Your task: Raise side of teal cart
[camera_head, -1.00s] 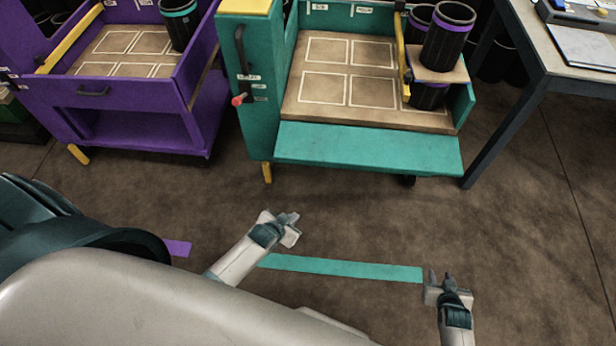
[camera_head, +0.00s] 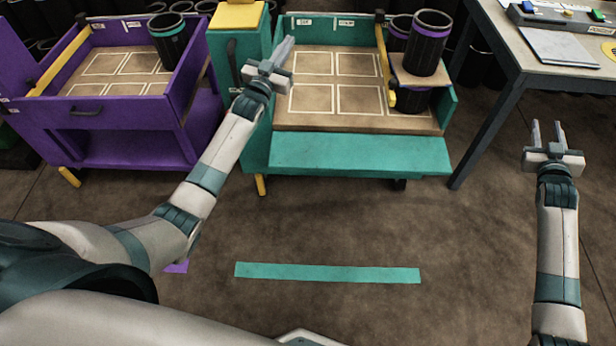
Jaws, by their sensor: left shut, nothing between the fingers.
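The teal cart (camera_head: 256,142) stands in the middle. Its front side panel (camera_head: 360,154) is folded down and slopes outward below the brown deck (camera_head: 312,100) with white outlined rectangles. My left gripper (camera_head: 286,46) is shut and empty, in front of the cart's left part in the picture; its fingers point up and right and overlap the deck's left edge. Whether it touches the cart I cannot tell. It hides part of the cart's left post. My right gripper (camera_head: 547,130) is open and empty, fingers upward, to the right of the cart near the table.
A purple cart (camera_head: 137,150) stands left of the teal one. Black sleeves with purple bands (camera_head: 425,50) stand at the teal cart's right end. A grey table (camera_head: 490,45) is at the right. A teal floor strip (camera_head: 328,273) lies on clear floor in front.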

